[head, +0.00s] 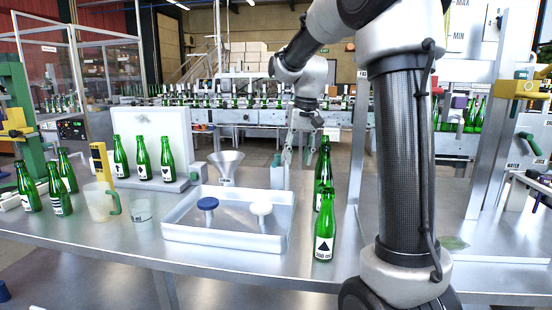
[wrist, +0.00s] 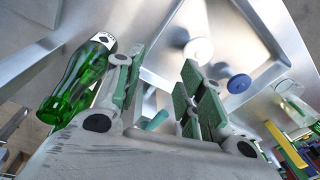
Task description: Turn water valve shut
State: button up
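A green lever handle (head: 530,143) stands out at the right edge of the head view, above a label reading WATER. It looks like the water valve, but its pipe and how far it is turned are not clear. My gripper (head: 296,150) hangs over the table's far side, behind the tray and well to the left of that handle. In the wrist view my gripper (wrist: 162,64) has its green-padded fingers apart, with nothing visibly held between them. The valve cannot be made out in the wrist view.
A metal tray (head: 225,240) holds a blue-topped and a white-topped piece. Green bottles (head: 324,228) stand right of it; one bottle (wrist: 75,85) is close beside my gripper. My arm blocks part of the right side.

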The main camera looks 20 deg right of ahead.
jog(key=m, duration=0.2)
send_near(276, 160)
jog(key=s+f, duration=0.3)
jog(key=w+r+m+y, duration=0.1)
jog(key=w, duration=0.2)
jog(key=f, duration=0.4)
jog(key=w+f, duration=0.1)
jog(key=f, duration=0.1)
jog(key=shift+a+f, duration=0.25)
jog(key=shift+f, duration=0.15)
grip_shut()
